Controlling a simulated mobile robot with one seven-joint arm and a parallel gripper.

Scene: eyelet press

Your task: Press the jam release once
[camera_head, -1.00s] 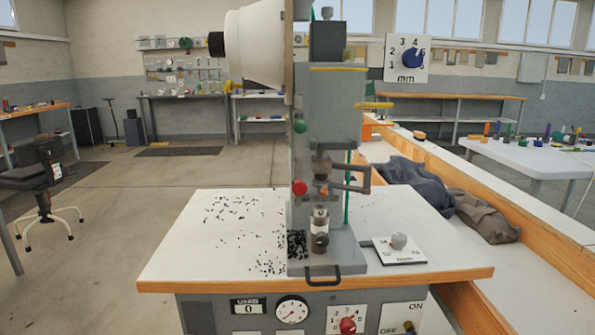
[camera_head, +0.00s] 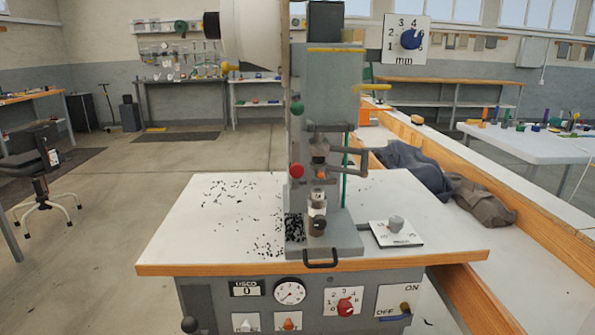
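The eyelet press (camera_head: 333,100) stands upright on a white table with a wooden edge. Its column carries a green knob (camera_head: 297,109), a red knob (camera_head: 297,170) and a yellow lever (camera_head: 375,87). The front panel below has a USED counter (camera_head: 247,289) reading 0, a round gauge (camera_head: 290,291), a red dial (camera_head: 345,306) and an ON/OFF switch (camera_head: 405,307). At the bottom edge are two small plates, one with a grey control (camera_head: 246,324) and one with an orange control (camera_head: 288,323). No readable label tells which is the jam release.
Small black pieces (camera_head: 265,245) lie scattered on the table (camera_head: 180,235), left of the press. A plate with a grey knob (camera_head: 396,224) sits at its right. A blue mm dial (camera_head: 410,39) is at upper right. Dark cloths (camera_head: 415,170) lie on the bench behind.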

